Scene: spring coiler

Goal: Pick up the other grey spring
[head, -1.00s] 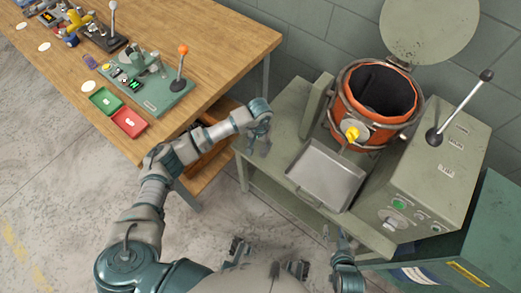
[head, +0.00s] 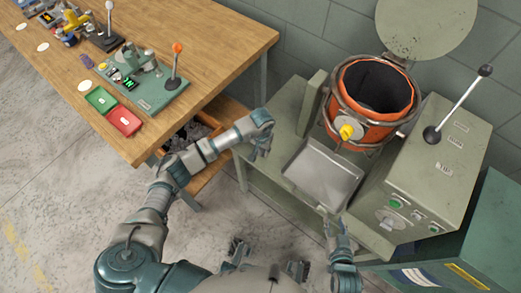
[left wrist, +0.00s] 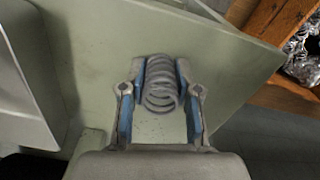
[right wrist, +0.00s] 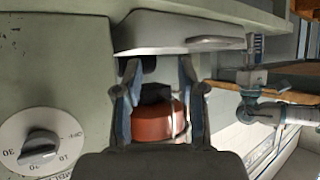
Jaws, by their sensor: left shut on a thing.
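My left gripper (head: 263,148) is beside the left edge of the green-grey machine stand. In the left wrist view, my left gripper (left wrist: 161,95) is shut on a grey coil spring (left wrist: 160,88), held between its blue-padded fingers above a green-grey surface. The spring is too small to make out in the head view. My right gripper (head: 336,225) is near the front edge of the metal tray (head: 323,175). In the right wrist view, my right gripper (right wrist: 158,85) is open, with a red-brown and black round thing (right wrist: 160,118) showing between its fingers; I cannot tell its distance.
The orange drum (head: 374,95) stands open behind the tray. A lever box (head: 430,175) is to its right. The wooden table (head: 215,60) holds a green lever device (head: 145,85) and green and red trays (head: 123,122). A drawer (head: 190,135) of grey pieces is below.

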